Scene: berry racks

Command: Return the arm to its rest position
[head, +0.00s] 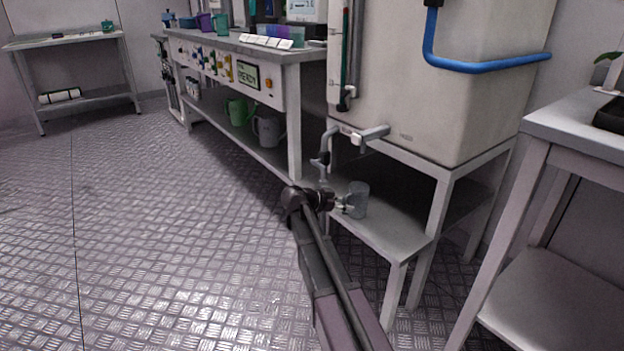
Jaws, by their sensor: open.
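My arm reaches forward from the bottom of the head view toward the lower shelf of the tank stand. My gripper (346,206) is at its end, pointing right, open. A clear grey cup (360,198) stands upright on the lower shelf (392,236), right at the fingertips. I cannot tell whether the fingers touch it or are around it.
A tap (325,165) on the large beige tank (440,95) hangs just above my gripper. A workbench (290,95) with jugs below stands behind, a grey table (575,130) at right, another table (70,40) far left. The metal floor at left is clear.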

